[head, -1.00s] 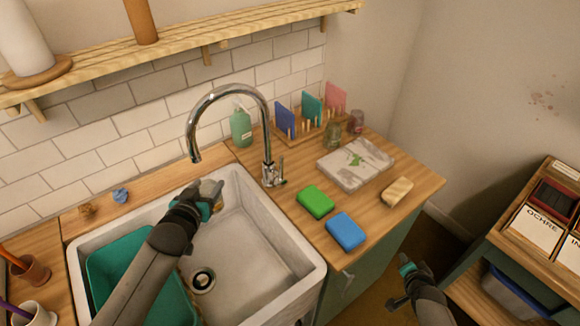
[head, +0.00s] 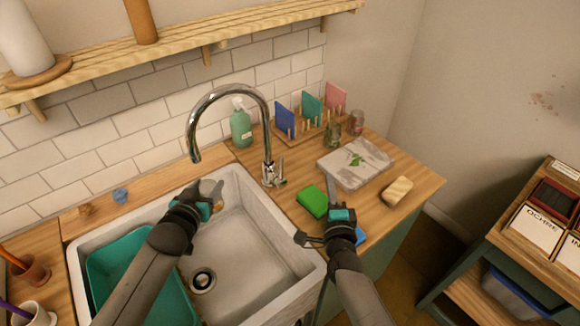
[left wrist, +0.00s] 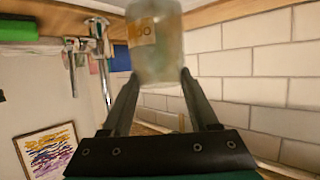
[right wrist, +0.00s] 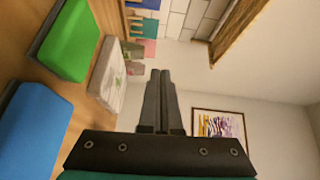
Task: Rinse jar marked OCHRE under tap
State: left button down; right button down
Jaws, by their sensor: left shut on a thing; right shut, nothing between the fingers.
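A cloudy glass jar (left wrist: 158,50) is held between the fingers of my left gripper (left wrist: 157,82). In the head view the jar (head: 214,188) is over the sink basin (head: 245,240), below and slightly right of the spout of the chrome tap (head: 267,125), partly hidden by my left gripper (head: 208,198). No water stream shows. The tap's lever (head: 281,172) is on its right side. My right gripper (head: 333,184) is shut and empty above the counter, right of the tap.
A green sponge (head: 312,201), a partly hidden blue sponge (head: 361,236), a cloth-like slab (head: 356,163) and a tan block (head: 397,190) lie on the right counter. A soap bottle (head: 240,128) and a rack (head: 300,128) stand behind. A teal tub (head: 120,262) sits in the sink.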

aim_at(281, 171)
jog(key=s+a+y, duration=0.1)
jog(key=s+a, duration=0.1)
jog(key=a, duration=0.3)
jog(key=w+a, duration=0.4)
jog(key=w, duration=0.4)
jog(key=shift+w+a, duration=0.15)
jog(key=shift+w, duration=0.1)
jog(key=shift+a, duration=0.1)
dwell(0.4)
